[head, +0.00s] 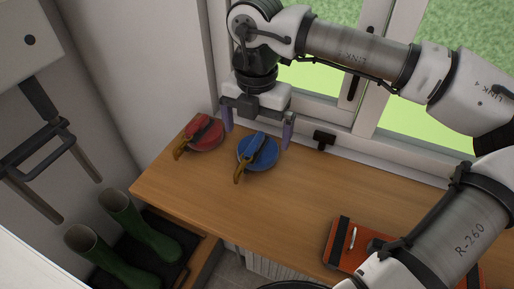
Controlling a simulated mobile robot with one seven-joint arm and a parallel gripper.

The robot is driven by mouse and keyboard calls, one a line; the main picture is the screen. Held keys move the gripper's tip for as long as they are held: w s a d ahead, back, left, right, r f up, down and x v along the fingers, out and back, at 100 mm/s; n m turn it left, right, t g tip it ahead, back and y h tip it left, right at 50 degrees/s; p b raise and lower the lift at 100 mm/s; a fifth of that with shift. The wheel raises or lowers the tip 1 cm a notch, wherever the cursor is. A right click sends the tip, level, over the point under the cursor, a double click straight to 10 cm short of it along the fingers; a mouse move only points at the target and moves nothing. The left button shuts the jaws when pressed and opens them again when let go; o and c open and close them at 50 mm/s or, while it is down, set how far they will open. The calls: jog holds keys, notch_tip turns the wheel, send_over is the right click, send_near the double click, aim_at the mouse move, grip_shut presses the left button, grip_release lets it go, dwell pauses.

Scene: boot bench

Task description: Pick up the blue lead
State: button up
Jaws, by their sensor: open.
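The blue lead (257,151) is a round blue disc with a dark strap and a yellow-brown clip hanging toward the front. It lies on the wooden bench top (285,198) near the window. My gripper (257,128) points down at the back of the bench, with its two purple-grey fingers spread wide. The fingers appear behind and to either side of the blue lead, one on its left and one on its right.
A similar red lead (205,134) lies just left of the blue one, close to my left finger. An orange case (345,240) lies at the right front. A black window handle (324,139) is behind. Green boots (125,240) stand on a dark tray below. The middle bench is clear.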

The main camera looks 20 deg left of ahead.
aim_at(257, 139)
jog(key=shift+w+a+f+p, duration=0.15)
jog(key=shift+f+p, duration=0.2)
jog(key=shift+f, duration=0.5)
jog(key=shift+w+d+f+p, duration=0.15)
jog(key=shift+f+p, duration=0.15)
jog(key=shift+f, duration=0.6)
jog(key=shift+w+a+f+p, duration=0.15)
jog(key=shift+f+p, duration=0.2)
jog(key=shift+f, duration=0.5)
jog(key=c, duration=1)
